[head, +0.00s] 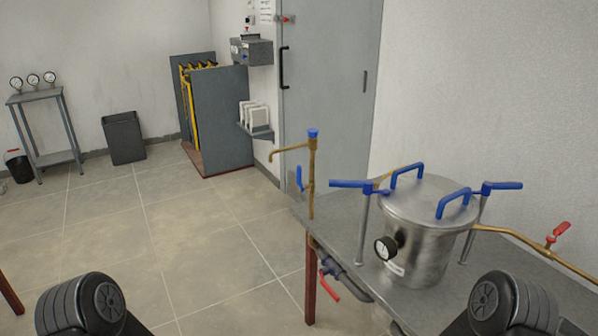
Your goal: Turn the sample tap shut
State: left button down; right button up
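A brass tap (312,160) stands upright at the left end of the metal table, with a thin spout bending left, a blue cap on top and a blue lever (299,177) hanging on its side. A red-handled valve (557,234) sits on the brass pipe at the right. Another red lever (329,284) hangs below the table's left edge. No label shows which one is the sample tap. Only dark rounded parts of my two arms show at the bottom corners. Neither gripper is in view.
A steel vessel (428,235) with blue handles and a dial gauge (385,248) stands on the metal table (344,237), near the brass tap. A grey plate frame (222,118), a bin (123,137) and a gauge stand (35,96) are further back. The floor at left centre is clear.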

aim_at(298, 168)
jog(key=i+j, duration=0.2)
jog(key=j, duration=0.2)
jog(key=i+j, duration=0.2)
jog(key=j, duration=0.15)
jog(key=i+j, duration=0.15)
jog(key=j, duration=0.25)
jog(key=i+j+z, duration=0.1)
jog(key=j, duration=0.3)
jog(key=i+j, duration=0.45)
jog(key=j, duration=0.3)
jog(key=i+j, duration=0.2)
jog(key=j, duration=0.2)
jog(key=z, duration=0.05)
